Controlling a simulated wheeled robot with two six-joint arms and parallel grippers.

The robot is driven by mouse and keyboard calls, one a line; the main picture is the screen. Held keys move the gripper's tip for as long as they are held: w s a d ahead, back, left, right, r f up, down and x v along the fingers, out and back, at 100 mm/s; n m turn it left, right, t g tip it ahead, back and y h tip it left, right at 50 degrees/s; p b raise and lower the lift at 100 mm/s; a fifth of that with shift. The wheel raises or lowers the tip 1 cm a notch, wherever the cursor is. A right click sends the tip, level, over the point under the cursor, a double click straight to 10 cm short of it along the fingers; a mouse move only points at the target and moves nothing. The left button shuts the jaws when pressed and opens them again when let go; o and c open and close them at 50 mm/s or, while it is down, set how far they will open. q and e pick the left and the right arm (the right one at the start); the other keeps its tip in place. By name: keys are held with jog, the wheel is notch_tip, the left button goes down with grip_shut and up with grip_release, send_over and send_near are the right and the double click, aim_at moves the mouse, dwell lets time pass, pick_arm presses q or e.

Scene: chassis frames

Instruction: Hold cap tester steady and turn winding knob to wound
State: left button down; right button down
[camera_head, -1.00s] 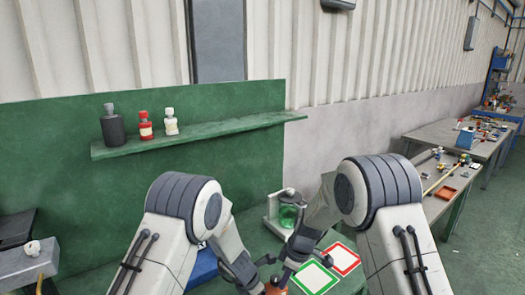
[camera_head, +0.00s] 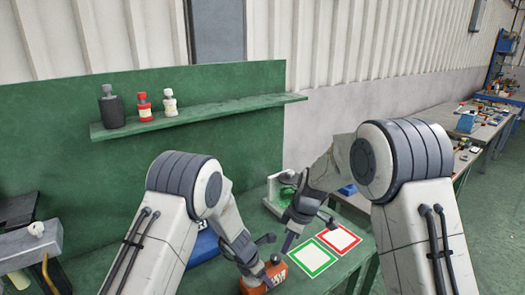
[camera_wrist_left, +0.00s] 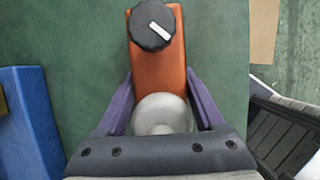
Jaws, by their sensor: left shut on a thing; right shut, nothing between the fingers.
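The cap tester is an orange block (camera_head: 262,281) on the green bench; its top shows in the left wrist view (camera_wrist_left: 158,70). The black round winding knob (camera_wrist_left: 151,26) at its far end has a white pointer slanting toward the lower right; in the head view it is a small dark shape (camera_head: 275,260). A pale dome (camera_wrist_left: 162,113) sits at the near end. My left gripper (camera_wrist_left: 161,84) is shut on the tester, a purple finger on each side. My right gripper (camera_head: 288,247) is shut and empty, above and right of the tester, apart from the knob.
A green-framed card (camera_head: 311,258) and a red-framed card (camera_head: 339,238) lie right of the tester. A device with a green vessel (camera_head: 288,178) stands behind my right gripper. A blue block (camera_head: 203,246) is partly hidden behind my left arm. A green shelf (camera_head: 210,114) holds bottles.

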pick_arm(q)
grip_release()
